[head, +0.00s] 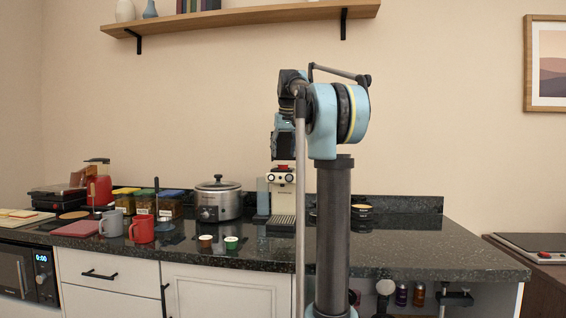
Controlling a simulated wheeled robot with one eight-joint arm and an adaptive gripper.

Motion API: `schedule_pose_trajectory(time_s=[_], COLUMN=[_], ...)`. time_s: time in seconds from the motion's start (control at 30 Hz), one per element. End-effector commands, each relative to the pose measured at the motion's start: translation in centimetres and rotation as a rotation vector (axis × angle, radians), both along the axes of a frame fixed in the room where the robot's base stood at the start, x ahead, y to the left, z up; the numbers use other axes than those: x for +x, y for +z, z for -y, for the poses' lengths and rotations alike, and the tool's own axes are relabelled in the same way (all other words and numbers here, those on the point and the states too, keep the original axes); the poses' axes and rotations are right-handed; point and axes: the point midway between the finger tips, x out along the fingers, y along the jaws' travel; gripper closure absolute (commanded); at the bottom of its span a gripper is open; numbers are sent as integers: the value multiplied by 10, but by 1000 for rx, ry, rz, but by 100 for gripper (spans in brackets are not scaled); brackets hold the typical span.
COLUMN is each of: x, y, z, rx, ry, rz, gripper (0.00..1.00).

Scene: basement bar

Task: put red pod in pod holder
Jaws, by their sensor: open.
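Two small pods stand side by side on the dark counter in the head view. My gripper (283,158) is open and points down, appearing just above the machine top in the picture. Its fingers are small and its depth is unclear. I cannot clearly make out the pod holder.
A red mug (142,229) and a grey mug (112,223) stand left of the pods. A steel cooker (218,201) and lidded jars (169,206) stand behind. My arm hides part of the counter. The counter (430,245) on the right is mostly clear.

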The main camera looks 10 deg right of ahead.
Motion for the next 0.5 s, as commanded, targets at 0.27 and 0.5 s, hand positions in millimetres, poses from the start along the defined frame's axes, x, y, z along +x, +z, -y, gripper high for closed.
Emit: schedule_pose_trajectory(time_s=[0.27, 0.5], x=[-14, -23], y=[48, 74], z=[1, 2], rx=[0, 0], ry=[0, 0], rz=[0, 0], gripper=[42, 42])
